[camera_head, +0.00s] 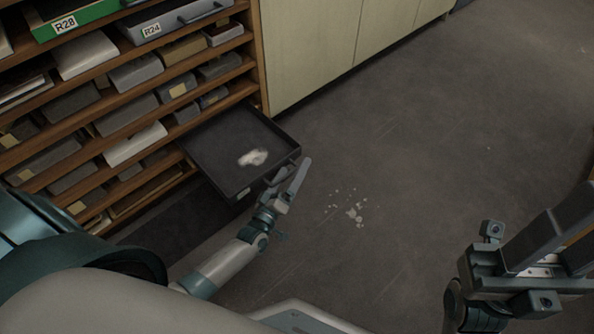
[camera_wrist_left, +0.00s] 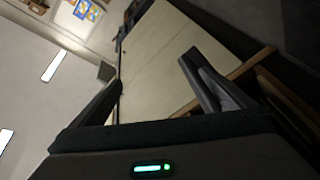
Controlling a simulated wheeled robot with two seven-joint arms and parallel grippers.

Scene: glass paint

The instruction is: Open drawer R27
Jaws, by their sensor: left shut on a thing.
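A dark drawer (camera_head: 225,135) is pulled out of the wooden rack low on its right side. A pale, crumpled patch (camera_head: 253,157) lies in it. A small light tag (camera_head: 243,193) shows on its front, too small to read, so I cannot confirm it is R27. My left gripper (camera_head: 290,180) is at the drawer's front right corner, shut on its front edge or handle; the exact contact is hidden. In the left wrist view its fingers (camera_wrist_left: 150,90) stand apart, with no drawer visible between them. My right gripper (camera_head: 555,235) is at the lower right, away from the drawer.
White fragments (camera_head: 354,212) lie on the floor right of the drawer. The floor beyond (camera_head: 450,130) is clear.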

